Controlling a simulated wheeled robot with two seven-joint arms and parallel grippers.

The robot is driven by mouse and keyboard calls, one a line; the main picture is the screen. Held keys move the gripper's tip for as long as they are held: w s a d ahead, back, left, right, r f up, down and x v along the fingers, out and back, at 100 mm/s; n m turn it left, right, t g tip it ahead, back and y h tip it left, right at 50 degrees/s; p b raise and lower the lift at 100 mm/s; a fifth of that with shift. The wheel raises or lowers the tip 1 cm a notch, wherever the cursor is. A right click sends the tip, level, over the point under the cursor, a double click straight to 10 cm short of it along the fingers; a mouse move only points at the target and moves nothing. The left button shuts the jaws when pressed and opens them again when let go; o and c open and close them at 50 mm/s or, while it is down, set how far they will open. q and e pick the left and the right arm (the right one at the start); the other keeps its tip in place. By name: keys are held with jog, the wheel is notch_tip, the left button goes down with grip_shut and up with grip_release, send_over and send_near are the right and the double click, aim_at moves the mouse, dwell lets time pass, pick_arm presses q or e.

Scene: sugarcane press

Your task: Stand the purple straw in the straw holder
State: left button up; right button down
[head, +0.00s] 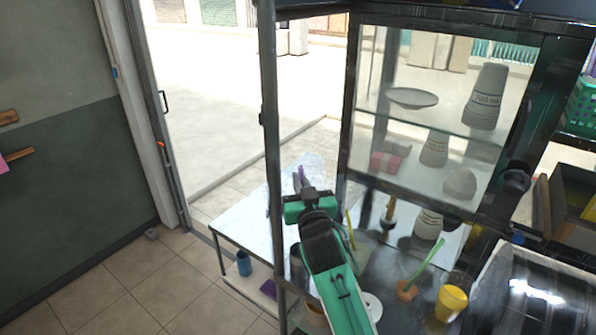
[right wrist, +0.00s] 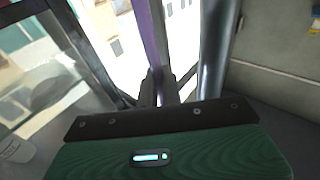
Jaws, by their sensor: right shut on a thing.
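The purple straw (head: 301,173) stands up from my right gripper (head: 302,188) over the white table top. My right gripper is shut on the straw. In the right wrist view the purple straw (right wrist: 150,32) runs upward, slightly tilted, from between the fingertips (right wrist: 158,86). A green straw (head: 428,259) leans in a brown cup (head: 407,291), and a yellow straw (head: 350,229) stands beside my right arm. I cannot tell for certain which vessel is the straw holder; a dark cylinder (head: 297,256) is partly hidden by my arm. My left gripper is not in view.
A glass cabinet (head: 397,117) with stacked cups stands behind and right of the gripper. A dark upright post (head: 271,130) is close on its left. A yellow cup (head: 451,303) stands at lower right. The white table top (head: 250,215) has bare room at left.

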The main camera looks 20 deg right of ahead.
notch_tip(320, 180, down, 5)
jog(key=b, duration=0.4)
jog(key=shift+s+f+b, duration=0.1)
jog(key=shift+s+b, duration=0.05)
jog(key=shift+b, duration=0.2)
dwell(0.5)
jog(key=shift+f, duration=0.15)
jog(key=shift+f+b, duration=3.15)
jog(key=shift+f, duration=1.4)
